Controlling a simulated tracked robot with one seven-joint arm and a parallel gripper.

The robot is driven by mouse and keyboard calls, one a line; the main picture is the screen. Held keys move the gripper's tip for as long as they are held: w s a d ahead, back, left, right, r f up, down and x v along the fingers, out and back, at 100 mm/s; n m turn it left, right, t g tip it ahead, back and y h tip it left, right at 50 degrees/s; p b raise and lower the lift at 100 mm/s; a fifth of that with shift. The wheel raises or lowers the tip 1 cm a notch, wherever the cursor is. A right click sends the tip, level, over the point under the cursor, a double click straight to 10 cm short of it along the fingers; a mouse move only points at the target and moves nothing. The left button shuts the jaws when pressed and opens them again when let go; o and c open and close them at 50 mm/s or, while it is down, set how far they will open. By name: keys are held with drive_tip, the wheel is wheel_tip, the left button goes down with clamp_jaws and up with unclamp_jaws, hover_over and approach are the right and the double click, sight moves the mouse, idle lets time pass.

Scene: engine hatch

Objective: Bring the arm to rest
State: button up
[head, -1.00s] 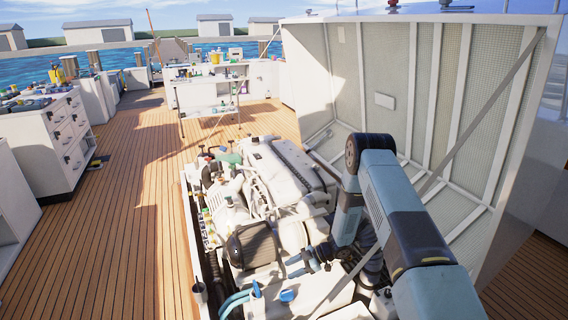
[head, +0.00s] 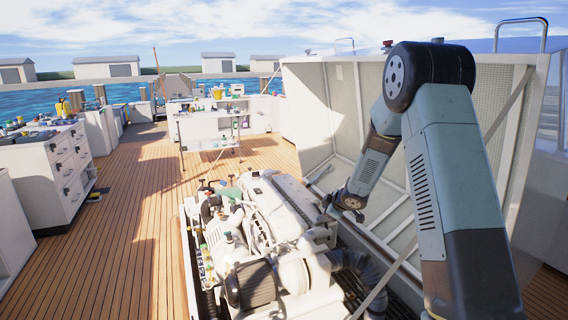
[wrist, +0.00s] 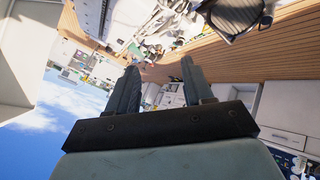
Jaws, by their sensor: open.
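My gripper (head: 336,208) is raised beside the right side of the white engine (head: 285,205) in the head view, above the open hatch bay. In the wrist view, the two dark fingers of my gripper (wrist: 160,66) stand apart with nothing between them. My arm bends at a raised elbow on the right of the head view. The exact gap from the gripper to the engine is hard to judge.
The raised hatch lid (head: 340,110) stands behind my arm, with a diagonal stay close by. A white drawer cabinet (head: 65,165) stands on the left. A workbench with bottles (head: 210,125) is at the back. The wooden deck (head: 125,245) left of the engine is clear.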

drive_tip(key=s+d+r+m+h, duration=0.4)
drive_tip(key=s+r, duration=0.4)
drive_tip(key=r, duration=0.4)
drive_tip(key=s+d+r+m+h, duration=0.2)
drive_tip(key=s+d+r+m, duration=0.2)
drive_tip(key=s+d+r, duration=0.5)
drive_tip(key=s+a+r+m, duration=0.1)
drive_tip(key=s+r+m, duration=0.1)
drive_tip(key=s, duration=0.8)
drive_tip(key=s+a+r+m+g+y, duration=0.1)
drive_tip(key=s+a+r+m, duration=0.1)
drive_tip(key=s, duration=0.8)
drive_tip(key=s+a+r+m+g, duration=0.1)
drive_tip(key=s+r+m, duration=0.1)
drive_tip(key=s, duration=0.8)
drive_tip(key=shift+s+a+r+y, duration=0.15)
drive_tip(key=shift+s+a+y, duration=0.25)
drive_tip(key=shift+c, duration=0.8)
